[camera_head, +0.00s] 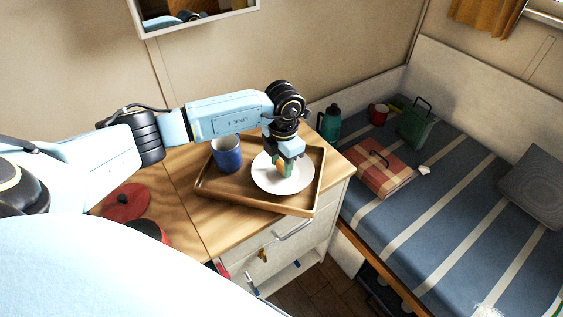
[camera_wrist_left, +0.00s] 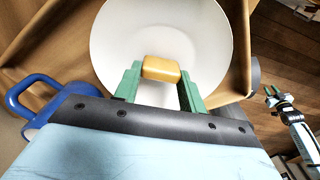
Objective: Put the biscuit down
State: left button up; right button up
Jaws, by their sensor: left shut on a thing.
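My left gripper (camera_head: 284,168) is over the white plate (camera_head: 262,184), its green fingers pointing down. In the left wrist view the green fingers (camera_wrist_left: 160,88) are shut on a tan, block-shaped biscuit (camera_wrist_left: 161,69). The biscuit is in front of the white plate (camera_wrist_left: 120,40) there; I cannot tell whether it touches the plate. In the head view the fingers mostly hide the biscuit. The plate lies on a brown wooden tray (camera_head: 236,202) on the cabinet top. My right gripper is not in the head view; a small green-fingered gripper (camera_wrist_left: 271,95) shows at the right of the left wrist view, fingers apart.
A blue mug (camera_head: 228,156) stands on the tray left of the plate. A red lid (camera_head: 126,202) lies on the cabinet top at left.

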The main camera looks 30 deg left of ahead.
pick_arm(q)
jog(key=shift+f, duration=0.2)
jog(key=o, duration=0.9)
pick_arm(e)
jog(key=shift+d+f, duration=0.1)
jog(key=shift+d, duration=0.05)
pick_arm(q)
jog(key=shift+r, duration=0.1)
jog(key=shift+r, duration=0.1)
jog(key=r+p, duration=0.1)
jog(key=r, duration=1.1)
jog(key=shift+w+p, duration=0.2)
jog(key=shift+p, duration=0.1)
pick_arm(e)
jog(key=shift+s+a+r, duration=0.2)
jog(key=shift+a+r, duration=0.6)
jog(key=shift+a, duration=0.25)
